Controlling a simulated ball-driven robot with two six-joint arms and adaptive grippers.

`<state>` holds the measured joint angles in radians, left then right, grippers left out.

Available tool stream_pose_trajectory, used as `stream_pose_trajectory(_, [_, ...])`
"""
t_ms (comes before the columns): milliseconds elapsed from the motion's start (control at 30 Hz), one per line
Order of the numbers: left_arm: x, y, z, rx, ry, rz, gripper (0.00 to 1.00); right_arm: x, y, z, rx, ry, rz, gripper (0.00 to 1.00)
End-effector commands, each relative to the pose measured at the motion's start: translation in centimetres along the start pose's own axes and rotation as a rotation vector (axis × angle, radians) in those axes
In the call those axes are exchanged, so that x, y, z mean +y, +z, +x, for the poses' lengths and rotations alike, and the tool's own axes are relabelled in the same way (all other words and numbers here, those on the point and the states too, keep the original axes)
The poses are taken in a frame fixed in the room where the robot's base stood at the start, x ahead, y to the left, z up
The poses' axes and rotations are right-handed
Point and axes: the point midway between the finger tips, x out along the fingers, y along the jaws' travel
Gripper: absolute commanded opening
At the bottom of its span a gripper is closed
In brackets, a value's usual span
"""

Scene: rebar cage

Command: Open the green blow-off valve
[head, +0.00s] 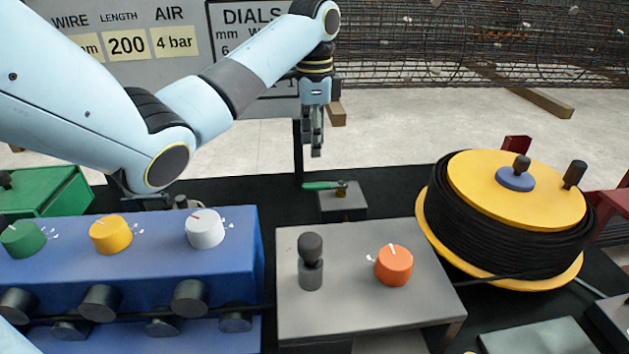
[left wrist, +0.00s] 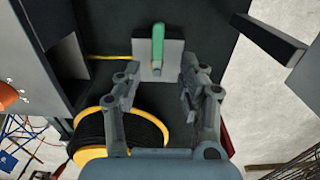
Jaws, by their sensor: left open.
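The blow-off valve has a green lever (head: 322,185) on a small grey block (head: 343,206), behind the grey panel. The lever lies flat and points left in the head view. In the left wrist view the green lever (left wrist: 158,42) shows on its pale block (left wrist: 173,65), between and beyond the fingertips. My left gripper (head: 317,148) points down above the lever, apart from it. In the left wrist view my left gripper (left wrist: 160,78) is open and empty. My right gripper is not in view.
A grey panel (head: 350,300) carries a black stick and an orange knob (head: 394,265). A blue box (head: 160,255) with several knobs stands left. A yellow wire spool (head: 520,190) stands right. A sign post (head: 298,150) rises just left of the valve.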

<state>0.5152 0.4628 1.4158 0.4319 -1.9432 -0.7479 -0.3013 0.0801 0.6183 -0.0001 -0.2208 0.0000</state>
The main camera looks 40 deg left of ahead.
Motion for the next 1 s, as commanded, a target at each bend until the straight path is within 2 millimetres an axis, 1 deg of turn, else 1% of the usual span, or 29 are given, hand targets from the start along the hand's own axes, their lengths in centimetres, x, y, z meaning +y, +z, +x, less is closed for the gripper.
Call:
stream_pose_trajectory(300, [0.1, 0.1, 6.1, -0.003, 0.003, 0.000, 0.40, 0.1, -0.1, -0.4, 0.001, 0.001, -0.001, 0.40])
stream_pose_trajectory(400, [0.1, 0.1, 7.7, -0.002, 0.002, 0.000, 0.40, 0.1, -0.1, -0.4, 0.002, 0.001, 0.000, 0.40])
stream_pose_trajectory(500, [0.1, 0.1, 8.8, -0.001, 0.001, 0.000, 0.40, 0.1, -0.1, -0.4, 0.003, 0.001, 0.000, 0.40])
stream_pose_trajectory(633, [0.1, 0.0, 9.4, -0.001, 0.000, 0.001, 0.40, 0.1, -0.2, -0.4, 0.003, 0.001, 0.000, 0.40])
stream_pose_trajectory(867, [0.0, 0.1, 9.5, -0.001, -0.001, 0.001, 0.40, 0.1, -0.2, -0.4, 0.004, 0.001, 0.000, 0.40])
stream_pose_trajectory(933, [0.0, 0.1, 9.5, -0.001, -0.001, 0.001, 0.34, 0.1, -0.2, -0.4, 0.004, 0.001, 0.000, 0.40])
stream_pose_trajectory(1000, [0.0, 0.1, 9.5, -0.001, -0.001, 0.001, 0.25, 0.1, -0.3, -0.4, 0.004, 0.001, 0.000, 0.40])
